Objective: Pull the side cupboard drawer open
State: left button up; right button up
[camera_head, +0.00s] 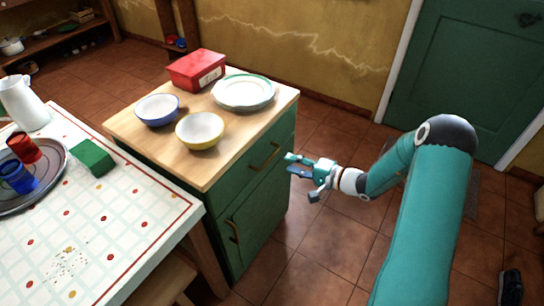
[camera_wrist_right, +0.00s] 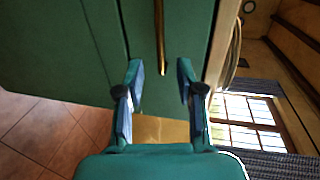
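The green side cupboard (camera_head: 262,205) has a wooden top. Its drawer (camera_head: 281,138), under the top, looks shut and has a brass bar handle (camera_head: 265,157). My right gripper (camera_head: 289,164) is open and empty, just in front of the drawer handle. In the right wrist view the fingers of my right gripper (camera_wrist_right: 160,70) stand apart. The brass handle (camera_wrist_right: 160,35) shows between and beyond the fingertips, and neither finger visibly touches it. My left gripper is not in view.
The cupboard top carries a red box (camera_head: 197,70), white plates (camera_head: 243,92), a blue bowl (camera_head: 157,109) and a yellow bowl (camera_head: 200,130). A lower door handle (camera_head: 232,231) sits below the drawer. A table (camera_head: 120,230) stands close at left.

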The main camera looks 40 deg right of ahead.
aim_at(271, 156)
jog(key=x, duration=0.8)
jog(key=shift+w+a, duration=0.2)
jog(key=shift+w, duration=0.1)
grip_shut()
jog(key=shift+f, duration=0.1)
